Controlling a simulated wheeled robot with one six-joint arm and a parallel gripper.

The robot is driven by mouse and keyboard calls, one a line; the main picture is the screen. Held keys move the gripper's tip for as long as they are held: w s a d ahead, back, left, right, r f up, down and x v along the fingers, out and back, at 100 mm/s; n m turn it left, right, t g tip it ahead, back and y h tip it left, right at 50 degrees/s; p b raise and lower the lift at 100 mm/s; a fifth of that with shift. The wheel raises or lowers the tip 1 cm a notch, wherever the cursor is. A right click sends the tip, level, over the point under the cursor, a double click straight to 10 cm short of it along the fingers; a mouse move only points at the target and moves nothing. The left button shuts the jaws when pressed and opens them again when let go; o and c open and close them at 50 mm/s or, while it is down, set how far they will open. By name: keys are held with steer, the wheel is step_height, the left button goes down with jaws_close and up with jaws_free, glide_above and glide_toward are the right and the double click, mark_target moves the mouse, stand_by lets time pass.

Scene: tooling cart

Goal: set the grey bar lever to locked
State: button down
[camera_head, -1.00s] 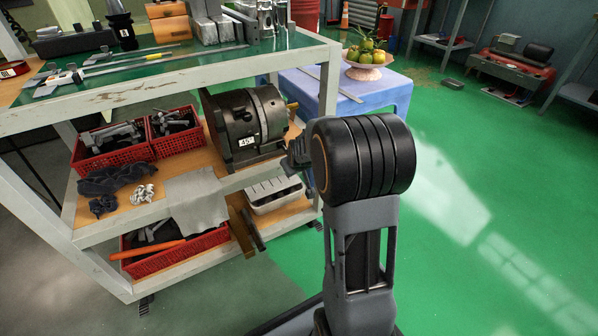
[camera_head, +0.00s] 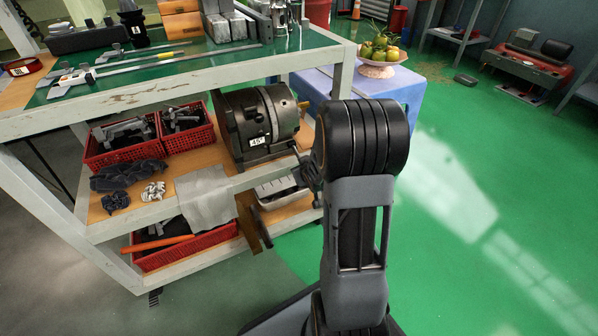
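I cannot pick out the grey bar lever with certainty. A dark machine head (camera_head: 262,118) with a white "45°" label sits on the cart's middle shelf. A brass-coloured pin (camera_head: 303,104) sticks out at its right. A dark grey bar (camera_head: 261,228) slants down beside a brown plate (camera_head: 246,221) below the middle shelf's front edge; whether it is the lever is unclear. My gripper (camera_head: 308,172) shows as a small dark shape at the left of my arm, near the shelf's right end. My arm hides most of it, and its fingers cannot be made out.
The cart's white frame (camera_head: 190,92) and right post stand close to my arm. Red bins (camera_head: 120,157) and a grey cloth (camera_head: 206,200) lie on the middle shelf. A blue-covered table (camera_head: 418,97) with a fruit bowl (camera_head: 376,69) stands behind.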

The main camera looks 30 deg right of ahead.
steer(key=shift+d, duration=0.1)
stand_by(0.3)
steer(key=c, duration=1.4)
jaws_free()
steer(key=shift+s, duration=0.1)
steer(key=shift+o, duration=1.3)
